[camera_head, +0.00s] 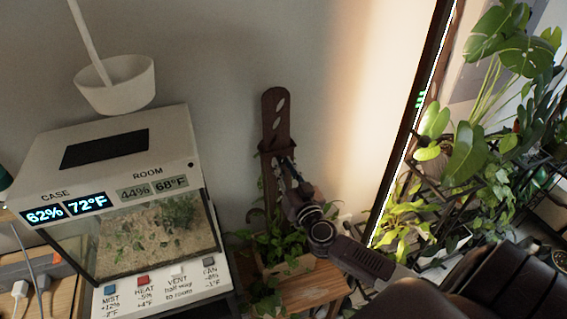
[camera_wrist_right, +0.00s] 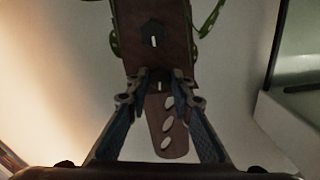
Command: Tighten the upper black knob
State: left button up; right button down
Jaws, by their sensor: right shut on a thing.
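A dark brown slotted support post (camera_head: 275,115) stands upright against the wall in the head view, above a potted plant. In the right wrist view the post (camera_wrist_right: 170,140) appears upside down, its slotted top end pointing down. The upper black knob (camera_wrist_right: 160,86) sits between the fingertips of my right gripper (camera_wrist_right: 159,82), which is shut on it. A second black knob (camera_wrist_right: 153,36), hexagonal with a white mark, is on the wider part of the post, clear of the fingers. In the head view my right gripper (camera_head: 287,163) reaches the post from the lower right and hides the knobs. My left gripper is out of view.
A plant case (camera_head: 130,150) with displays and labelled buttons stands left of the post. A planter box (camera_head: 290,266) with trailing leaves sits on a wooden surface below. A white cup-shaped fixture (camera_head: 115,88) hangs above the case. Many houseplants (camera_head: 470,150) fill the right side.

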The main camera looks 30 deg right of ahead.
jog(key=shift+m+p, duration=0.5)
jog(key=shift+m, duration=0.4)
jog(key=m+p, duration=0.1)
jog(key=m, duration=0.1)
jog(key=shift+m, duration=0.3)
jog(key=m, duration=0.2)
jog(key=shift+m+p, duration=0.3)
jog(key=shift+m, duration=0.1)
jog(key=m, duration=0.3)
jog(key=shift+f+m, duration=0.1)
jog(key=shift+m, duration=0.3)
jog(key=m, duration=0.4)
jog(key=m+b, duration=0.1)
jog(key=m, duration=0.7)
jog(key=shift+m, duration=2.3)
